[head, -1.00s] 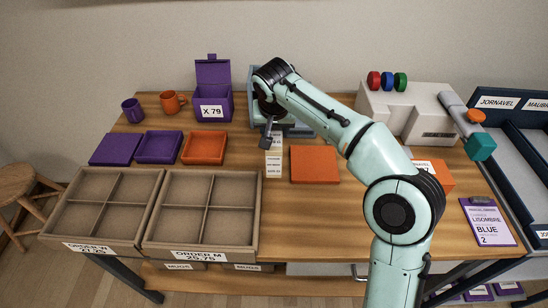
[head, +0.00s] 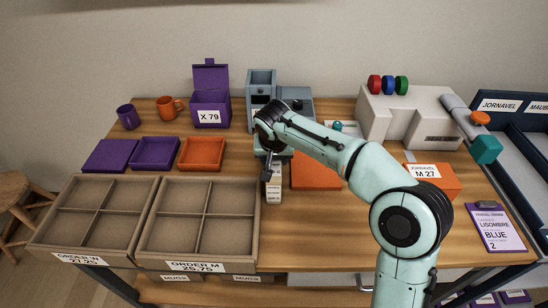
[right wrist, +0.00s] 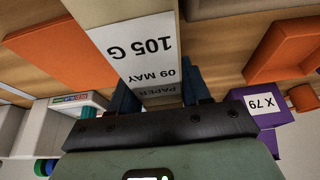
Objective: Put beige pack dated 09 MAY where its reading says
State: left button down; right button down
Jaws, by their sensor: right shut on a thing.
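The beige pack (head: 273,189) hangs upright under my right gripper (head: 270,170), just right of the ORDER M tray's back right corner in the head view. In the right wrist view, the pack's white label (right wrist: 140,55) appears upside down and reads PAPER, 09 MAY, 105 G. My right gripper (right wrist: 160,95) is shut on the pack, with a blue finger on each side of it. Whether the pack touches the table is hard to tell. My left gripper is not in view.
The divided ORDER W (head: 60,243) and ORDER M (head: 250,240) trays look empty. Behind are an orange tray (head: 202,168), a purple X 79 box (head: 225,105) and a grey-blue unit (head: 262,82). An orange M 27 box (head: 440,185) stands right. The front middle table is clear.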

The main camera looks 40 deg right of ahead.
jog(key=c, duration=0.5)
grip_release()
jog(key=shift+f, duration=0.1)
